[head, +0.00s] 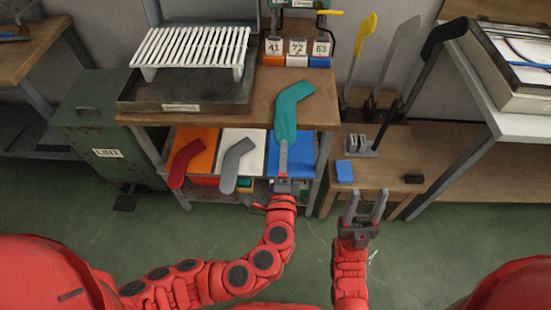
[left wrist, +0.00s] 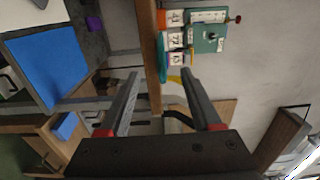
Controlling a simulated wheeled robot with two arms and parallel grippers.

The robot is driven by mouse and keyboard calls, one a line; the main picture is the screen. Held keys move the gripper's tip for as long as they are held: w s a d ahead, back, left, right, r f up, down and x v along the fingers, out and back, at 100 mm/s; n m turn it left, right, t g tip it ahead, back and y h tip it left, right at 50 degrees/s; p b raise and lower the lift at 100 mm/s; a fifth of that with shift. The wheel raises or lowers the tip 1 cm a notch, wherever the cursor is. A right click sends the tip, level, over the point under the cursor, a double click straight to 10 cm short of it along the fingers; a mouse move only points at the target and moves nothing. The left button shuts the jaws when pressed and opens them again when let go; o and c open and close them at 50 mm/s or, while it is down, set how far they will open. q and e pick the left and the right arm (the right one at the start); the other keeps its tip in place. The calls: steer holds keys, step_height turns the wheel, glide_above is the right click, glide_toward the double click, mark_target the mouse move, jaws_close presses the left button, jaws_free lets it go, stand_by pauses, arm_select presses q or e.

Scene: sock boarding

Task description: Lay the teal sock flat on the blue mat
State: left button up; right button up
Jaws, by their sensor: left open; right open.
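The teal sock (head: 293,103) lies bent across the front of the wooden worktop, its lower end reaching the front edge above the blue mat (head: 305,158). The mat is on the shelf below; it also shows in the left wrist view (left wrist: 45,65), with no sock visible on it there. My left gripper (head: 283,145) is just in front of the sock's lower end. Its fingers (left wrist: 160,72) are apart, with a teal strip of sock visible beyond them; I cannot tell if they touch. My right gripper (head: 369,194) is open and empty near the low side table.
A red sock (head: 184,164) lies over an orange mat (head: 203,142), and a grey sock (head: 235,165) over a white mat (head: 257,140). The side table (head: 385,192) holds a blue block (head: 345,171). A white rack (head: 190,47) stands on the worktop (head: 262,105).

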mark_target(284, 134)
arm_select(q)
steer(key=w, duration=0.2)
steer(key=w+p, duration=0.1)
steer(key=w, duration=0.1)
steer(key=w+p, duration=0.1)
steer(key=shift+w+r, duration=0.25)
steer(key=shift+w, duration=0.15)
steer(key=shift+w+f+p, duration=0.15)
steer(key=shift+w+p, duration=0.15)
steer(key=shift+w, duration=0.3)
jaws_close()
